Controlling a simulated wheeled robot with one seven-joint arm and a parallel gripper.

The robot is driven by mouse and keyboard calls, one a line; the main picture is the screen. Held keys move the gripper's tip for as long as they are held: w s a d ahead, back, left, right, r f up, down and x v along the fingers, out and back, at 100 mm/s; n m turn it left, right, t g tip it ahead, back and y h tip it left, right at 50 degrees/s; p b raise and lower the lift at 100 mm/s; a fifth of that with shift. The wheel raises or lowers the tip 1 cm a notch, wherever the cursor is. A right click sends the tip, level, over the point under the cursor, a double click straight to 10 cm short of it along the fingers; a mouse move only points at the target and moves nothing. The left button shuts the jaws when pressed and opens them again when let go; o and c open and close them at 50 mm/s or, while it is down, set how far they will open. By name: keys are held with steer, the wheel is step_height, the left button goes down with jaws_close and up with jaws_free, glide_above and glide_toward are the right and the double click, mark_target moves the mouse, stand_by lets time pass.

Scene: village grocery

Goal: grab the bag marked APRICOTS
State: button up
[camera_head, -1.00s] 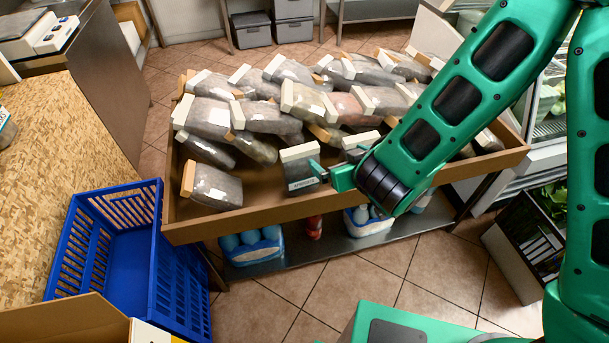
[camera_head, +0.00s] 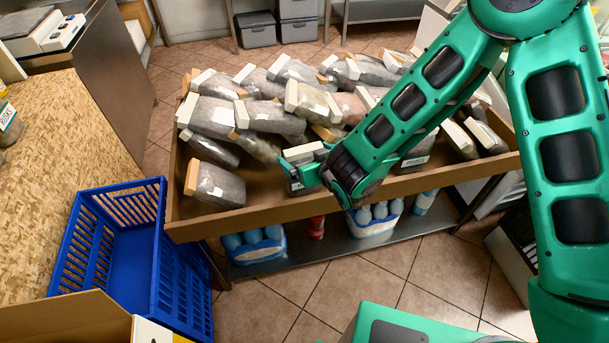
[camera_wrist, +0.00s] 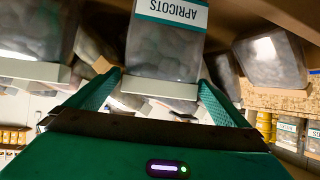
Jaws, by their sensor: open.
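The bag marked APRICOTS shows in the wrist view (camera_wrist: 165,50), grey and see-through, with a teal and white label and a pale top strip. In the head view its pale top strip (camera_head: 303,151) shows near the front of the wooden bin (camera_head: 290,208), and my gripper hides most of the bag. My gripper (camera_head: 299,168) is open at this bag. In the wrist view its two green fingers (camera_wrist: 158,82) stand to the left and right of the pale strip. I cannot tell whether they touch it.
Several similar bags (camera_head: 265,118) fill the bin behind and beside it. One bag (camera_head: 214,185) stands at the front left, with bare bin floor between. A blue crate (camera_head: 120,245) stands left of the bin. Bottle packs (camera_head: 373,217) sit on the shelf below.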

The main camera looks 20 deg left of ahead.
steer(key=shift+x, duration=0.95)
